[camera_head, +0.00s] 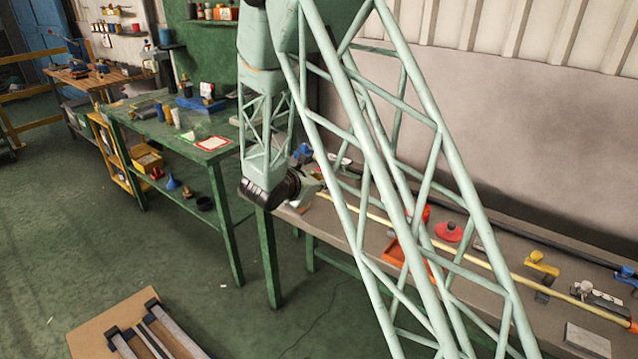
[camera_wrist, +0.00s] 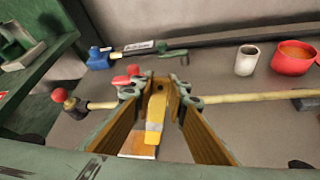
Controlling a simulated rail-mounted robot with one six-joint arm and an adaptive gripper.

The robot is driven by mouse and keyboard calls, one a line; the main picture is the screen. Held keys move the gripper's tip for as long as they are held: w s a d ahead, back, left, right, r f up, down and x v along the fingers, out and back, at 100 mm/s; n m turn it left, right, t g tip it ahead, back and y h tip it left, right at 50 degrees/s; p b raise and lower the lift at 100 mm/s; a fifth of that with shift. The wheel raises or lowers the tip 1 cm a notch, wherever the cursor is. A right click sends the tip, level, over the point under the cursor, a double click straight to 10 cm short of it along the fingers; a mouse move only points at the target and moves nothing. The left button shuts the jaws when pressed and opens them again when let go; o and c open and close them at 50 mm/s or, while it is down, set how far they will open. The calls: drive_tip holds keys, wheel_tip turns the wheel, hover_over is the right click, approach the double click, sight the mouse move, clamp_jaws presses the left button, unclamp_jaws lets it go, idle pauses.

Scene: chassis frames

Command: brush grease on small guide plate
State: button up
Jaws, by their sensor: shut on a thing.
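In the wrist view my gripper (camera_wrist: 157,82) is shut on a slim yellow-orange tool (camera_wrist: 154,112) with a pale band, probably the brush. It lies between the two long fingers and points toward the bottom of the picture. A red pot (camera_wrist: 294,57) with orange-brown contents stands at upper right. In the head view my gripper (camera_head: 308,184) is over the grey bench's left end, partly hidden by my arm.
A pale rod (camera_wrist: 235,97) runs along the grey bench (camera_head: 478,290). A white cup (camera_wrist: 247,60) stands left of the red pot. A blue-ended tool (camera_wrist: 100,58) lies behind. A green table (camera_head: 205,130) adjoins at left. My lattice arm hides part of the bench.

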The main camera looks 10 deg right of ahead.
sight(320, 175)
drive_tip(key=shift+a+r, duration=0.1)
drive_tip(key=shift+r, duration=0.8)
drive_tip(key=shift+w+r+p, duration=0.1)
drive_tip(key=shift+r+p, duration=0.3)
drive_tip(key=shift+r, duration=0.25)
drive_tip(key=shift+r+p, duration=0.6)
drive_tip(key=shift+r, duration=1.25)
